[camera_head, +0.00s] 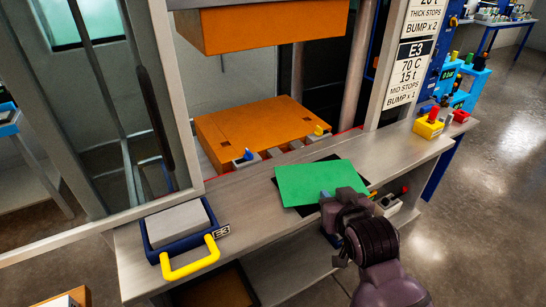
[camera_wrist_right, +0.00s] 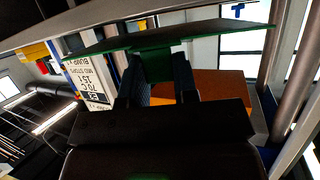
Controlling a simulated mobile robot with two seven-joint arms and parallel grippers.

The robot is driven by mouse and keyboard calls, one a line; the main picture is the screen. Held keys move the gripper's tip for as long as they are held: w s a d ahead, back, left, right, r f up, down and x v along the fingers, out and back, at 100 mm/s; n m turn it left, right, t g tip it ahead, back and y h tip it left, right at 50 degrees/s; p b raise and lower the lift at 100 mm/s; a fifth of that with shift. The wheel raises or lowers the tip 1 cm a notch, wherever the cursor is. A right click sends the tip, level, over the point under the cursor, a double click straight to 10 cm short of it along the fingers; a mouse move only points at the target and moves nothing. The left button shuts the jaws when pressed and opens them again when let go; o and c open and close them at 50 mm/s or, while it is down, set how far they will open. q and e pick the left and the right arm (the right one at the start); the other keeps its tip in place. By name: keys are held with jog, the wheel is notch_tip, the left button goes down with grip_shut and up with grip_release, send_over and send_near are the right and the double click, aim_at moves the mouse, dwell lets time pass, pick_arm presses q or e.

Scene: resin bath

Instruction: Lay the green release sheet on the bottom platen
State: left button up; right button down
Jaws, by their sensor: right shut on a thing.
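The green release sheet (camera_head: 312,180) is flat and roughly level over the front ledge, at the near right of the press opening. My right gripper (camera_head: 336,200) is shut on its near edge. In the right wrist view the sheet (camera_wrist_right: 200,35) shows nearly edge-on, with its green grip part between my fingers (camera_wrist_right: 157,80). The orange bottom platen (camera_head: 245,133) lies behind the ledge, apart from the sheet, with small blocks along its near side. Its top looks bare. It appears orange in the right wrist view (camera_wrist_right: 215,82). My left gripper is out of view.
The orange upper platen (camera_head: 245,28) hangs above with a wide gap. A framed guard (camera_head: 165,100) stands left of the opening. On the ledge (camera_head: 240,202) are a blue tray with a yellow handle (camera_head: 192,262), a black mat (camera_head: 303,210) under the sheet, and a yellow button box (camera_head: 428,128).

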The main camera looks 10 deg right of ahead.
jog(key=w+r+n+y+p, duration=0.15)
jog(key=w+r, duration=0.25)
jog(key=r, duration=1)
notch_tip(320, 180, up, 5)
jog(key=n+y+p, duration=0.1)
jog(key=y, duration=0.1)
send_over(313, 199)
jog(key=d, duration=0.2)
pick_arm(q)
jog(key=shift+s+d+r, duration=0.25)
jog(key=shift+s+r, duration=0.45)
pick_arm(e)
jog(key=shift+n+g+y, duration=0.4)
jog(key=shift+n+y, duration=0.15)
jog(key=shift+n, duration=0.2)
jog(key=f, duration=0.7)
jog(key=s+a+f, duration=0.1)
jog(key=f, duration=1.3)
jog(key=shift+s+a, duration=0.2)
jog(key=shift+s, duration=0.2)
jog(key=shift+f, duration=0.15)
jog(key=c, duration=0.9)
grip_release()
